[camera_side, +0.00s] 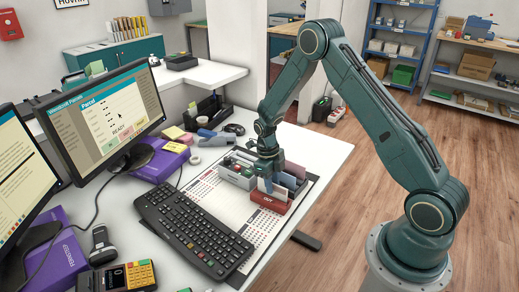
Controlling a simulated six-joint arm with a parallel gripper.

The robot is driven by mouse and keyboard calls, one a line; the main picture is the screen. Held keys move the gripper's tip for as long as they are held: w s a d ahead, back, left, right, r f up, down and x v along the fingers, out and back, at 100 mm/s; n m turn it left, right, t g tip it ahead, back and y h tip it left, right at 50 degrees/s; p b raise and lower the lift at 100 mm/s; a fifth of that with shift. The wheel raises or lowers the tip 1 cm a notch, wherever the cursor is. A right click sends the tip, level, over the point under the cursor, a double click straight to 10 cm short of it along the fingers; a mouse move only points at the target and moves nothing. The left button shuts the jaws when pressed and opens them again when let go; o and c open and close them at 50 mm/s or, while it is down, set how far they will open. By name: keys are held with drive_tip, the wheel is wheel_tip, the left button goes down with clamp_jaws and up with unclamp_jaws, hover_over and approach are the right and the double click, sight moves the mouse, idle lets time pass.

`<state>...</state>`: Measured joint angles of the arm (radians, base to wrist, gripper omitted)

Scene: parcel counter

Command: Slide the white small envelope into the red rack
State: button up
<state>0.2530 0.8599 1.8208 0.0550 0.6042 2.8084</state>
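The red rack (270,203), with white lettering on its front, stands on the patterned mat near the right edge of the desk. My gripper (269,177) points down just behind and above the red rack, close to these pieces. Its fingertips are small and partly hidden, so I cannot tell whether it is open or holds anything.
A grey holder (236,173) with several small items stands just left of my gripper. A tape roll (195,160), a purple box (160,161) and monitors (104,115) are further left.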

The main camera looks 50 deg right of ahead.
wheel_tip(320, 180, up, 13)
drive_tip(key=w, duration=0.2)
drive_tip(key=shift+r, duration=0.15)
idle(0.3)
drive_tip(key=shift+a+r, duration=0.1)
idle(0.4)
drive_tip(key=s+a+r+n+t, duration=0.2)
drive_tip(key=s+a+r+n, duration=0.2)
drive_tip(key=s+r+n, duration=0.35)
drive_tip(key=s+a+r+n+t, duration=0.2)
drive_tip(key=s+a+r+n, duration=0.15)
drive_tip(key=r+n, duration=0.6)
drive_tip(key=s+a+r+n+t, duration=0.1)
drive_tip(key=s+a+n, duration=0.1)
drive_tip(key=s+n, duration=0.5)
drive_tip(key=s+a+r+n+t, duration=0.1)
drive_tip(key=s+a+n+t, duration=0.1)
drive_tip(key=s+n, duration=0.6)
drive_tip(key=shift+a+r+n, duration=0.2)
drive_tip(key=shift+r+n, duration=0.15)
drive_tip(key=shift+n, duration=1.35)
